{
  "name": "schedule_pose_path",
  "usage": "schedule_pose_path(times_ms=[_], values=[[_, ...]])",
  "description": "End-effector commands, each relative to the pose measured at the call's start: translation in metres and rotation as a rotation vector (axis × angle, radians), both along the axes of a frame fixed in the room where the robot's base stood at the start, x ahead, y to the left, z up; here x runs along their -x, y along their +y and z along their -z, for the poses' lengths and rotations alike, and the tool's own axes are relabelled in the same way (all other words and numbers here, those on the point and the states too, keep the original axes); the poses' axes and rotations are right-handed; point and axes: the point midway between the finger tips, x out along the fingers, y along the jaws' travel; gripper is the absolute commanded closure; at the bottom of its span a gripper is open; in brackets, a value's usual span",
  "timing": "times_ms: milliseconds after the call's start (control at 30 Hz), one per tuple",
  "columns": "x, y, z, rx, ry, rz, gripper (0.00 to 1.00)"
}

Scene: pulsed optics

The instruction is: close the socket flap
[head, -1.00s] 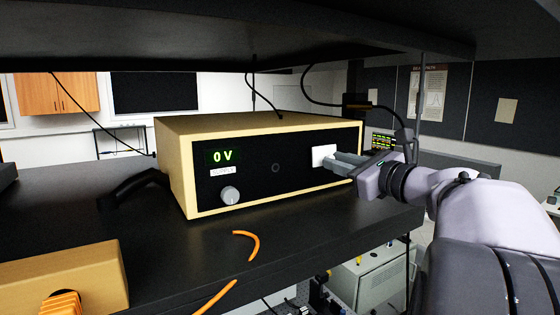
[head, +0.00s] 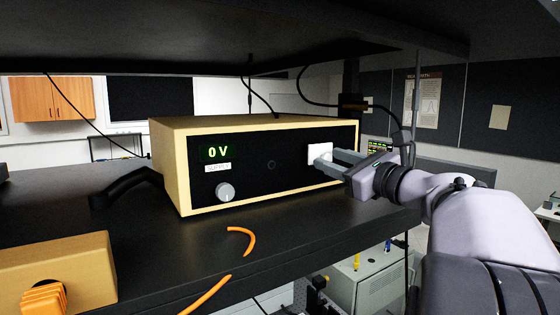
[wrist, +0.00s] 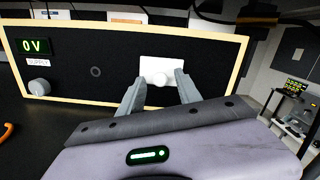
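The socket flap (head: 320,150) is a small white square on the right side of the black front panel of a cream-framed supply unit (head: 245,205). In the wrist view the flap (wrist: 174,66) looks like a white plate with a round white knob (wrist: 158,79) low in its middle. It looks nearly flat to the panel; its exact angle is unclear. My gripper (head: 322,159) is in front of the flap's lower part. In the wrist view my gripper (wrist: 157,76) is open, one finger on each side of the knob. Contact cannot be told.
The unit's panel has a 0 V display (head: 218,151) and a grey dial (head: 226,192). It stands on a dark shelf (head: 285,230), with another shelf (head: 250,50) close above. An orange cable (head: 240,240) and a tan box (head: 75,265) lie in front.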

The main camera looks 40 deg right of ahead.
Motion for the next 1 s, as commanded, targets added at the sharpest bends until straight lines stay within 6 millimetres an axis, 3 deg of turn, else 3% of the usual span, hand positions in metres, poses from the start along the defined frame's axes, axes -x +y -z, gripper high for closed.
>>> schedule_pose_path(times_ms=[167, 267, 500, 700, 833, 1000], values=[[0.004, 0.0, 0.001, 0.001, 0.001, 0.001, 0.59], [0.021, 0.0, 0.003, 0.002, 0.0, 0.004, 0.59], [0.1, 0.006, 0.011, 0.001, 0.0, 0.008, 0.59], [0.153, 0.011, 0.014, 0.0, 0.0, 0.005, 0.59], [0.169, 0.013, 0.014, 0.0, 0.001, 0.003, 0.59], [0.173, 0.014, 0.013, 0.0, 0.0, 0.0, 0.59]])
